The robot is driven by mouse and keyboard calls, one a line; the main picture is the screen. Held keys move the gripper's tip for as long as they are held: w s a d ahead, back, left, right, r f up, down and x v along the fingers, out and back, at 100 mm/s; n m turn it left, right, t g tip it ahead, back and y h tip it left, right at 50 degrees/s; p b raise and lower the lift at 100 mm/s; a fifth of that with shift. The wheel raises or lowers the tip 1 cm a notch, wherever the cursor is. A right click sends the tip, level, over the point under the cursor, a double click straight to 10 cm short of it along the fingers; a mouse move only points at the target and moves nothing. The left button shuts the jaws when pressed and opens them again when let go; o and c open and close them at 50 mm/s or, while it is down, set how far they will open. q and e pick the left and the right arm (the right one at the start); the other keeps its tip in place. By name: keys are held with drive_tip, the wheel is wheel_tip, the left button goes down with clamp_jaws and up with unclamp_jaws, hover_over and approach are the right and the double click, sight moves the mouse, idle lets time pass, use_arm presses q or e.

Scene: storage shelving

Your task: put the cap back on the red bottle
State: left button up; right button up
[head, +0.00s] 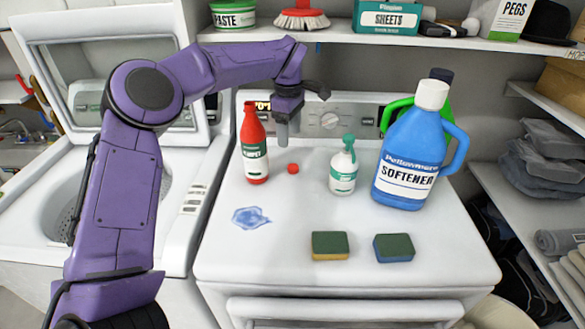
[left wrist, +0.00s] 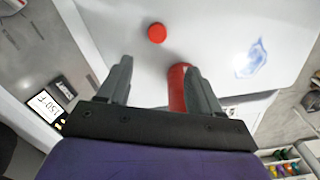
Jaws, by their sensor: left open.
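The red bottle (head: 254,146) with a white label stands upright at the back left of the white machine's top. Its open top shows no cap. A small red cap (head: 293,168) lies on the machine top just right of the bottle; it also shows in the left wrist view (left wrist: 157,33), beyond the fingertips. My left gripper (head: 284,140) points down, open, above and behind the cap, right of the bottle's neck. In the left wrist view the bottle (left wrist: 178,85) is partly hidden by the right-hand finger of my gripper (left wrist: 158,66). My right gripper is out of view.
A white spray bottle (head: 343,168) and a large blue softener jug (head: 412,145) stand to the right. Two sponges (head: 330,245) and a blue spill (head: 250,217) lie in front. A shelf (head: 345,33) hangs above the back.

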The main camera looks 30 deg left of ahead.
use_arm(q)
hover_over(292, 166)
drive_tip(key=a, duration=0.1)
drive_tip(key=f, duration=0.5)
drive_tip(key=shift+s+f, duration=0.2)
drive_tip(key=shift+s+f+p, duration=0.1)
drive_tip(key=shift+f+p, duration=0.05)
drive_tip(key=shift+p, duration=0.15)
drive_tip(key=shift+d, duration=0.25)
drive_tip(key=shift+w+f, duration=0.1)
drive_tip(key=shift+w, duration=0.1)
drive_tip(key=f, duration=0.1)
drive_tip(key=f+p, duration=0.2)
drive_tip(key=f, duration=0.1)
drive_tip(key=shift+d, duration=0.25)
drive_tip(key=shift+f, duration=0.6)
drive_tip(key=c, duration=1.1)
